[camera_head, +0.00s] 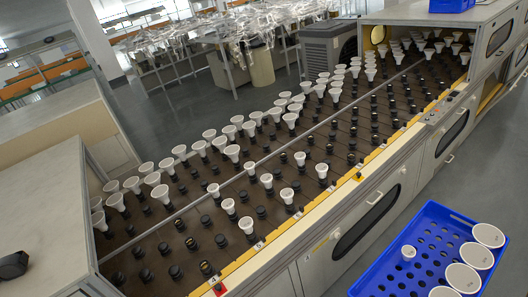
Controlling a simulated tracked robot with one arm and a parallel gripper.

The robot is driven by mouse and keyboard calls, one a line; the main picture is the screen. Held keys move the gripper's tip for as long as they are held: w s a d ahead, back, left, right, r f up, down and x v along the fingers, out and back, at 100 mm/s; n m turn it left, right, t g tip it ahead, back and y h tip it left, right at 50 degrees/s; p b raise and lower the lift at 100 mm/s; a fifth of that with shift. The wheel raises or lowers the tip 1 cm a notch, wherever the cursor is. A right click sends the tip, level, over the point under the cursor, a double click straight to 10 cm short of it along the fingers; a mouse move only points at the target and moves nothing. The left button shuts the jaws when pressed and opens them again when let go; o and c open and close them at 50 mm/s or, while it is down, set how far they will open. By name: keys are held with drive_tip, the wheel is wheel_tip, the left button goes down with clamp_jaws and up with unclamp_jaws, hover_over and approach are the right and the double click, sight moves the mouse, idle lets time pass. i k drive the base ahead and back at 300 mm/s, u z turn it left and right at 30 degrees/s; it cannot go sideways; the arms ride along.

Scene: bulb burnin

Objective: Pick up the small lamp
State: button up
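A blue perforated crate (436,211) is at the lower right. A small white lamp (408,252) stands in it, apart from several larger white round lamps (489,235) along its right side and front. The small lamp's face is up and its lower part is mostly hidden. White cone-shaped lamps (246,225) also stand in dark sockets on the long bench (300,225). I see no gripper fingers in this view, so I cannot see anything held.
The bench has a yellow front edge, many empty sockets (206,267) and a long rail (205,193). Cabinets with dark oval windows (351,233) form its front. Grey floor (420,185) is clear between bench and crate. A dark object (12,265) lies at the left.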

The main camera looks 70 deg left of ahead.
sight(246, 223)
drive_tip(key=u, duration=0.45)
drive_tip(key=i, duration=1.1)
drive_tip(key=u, duration=0.9)
drive_tip(key=i, duration=0.4)
drive_tip(key=u, duration=0.35)
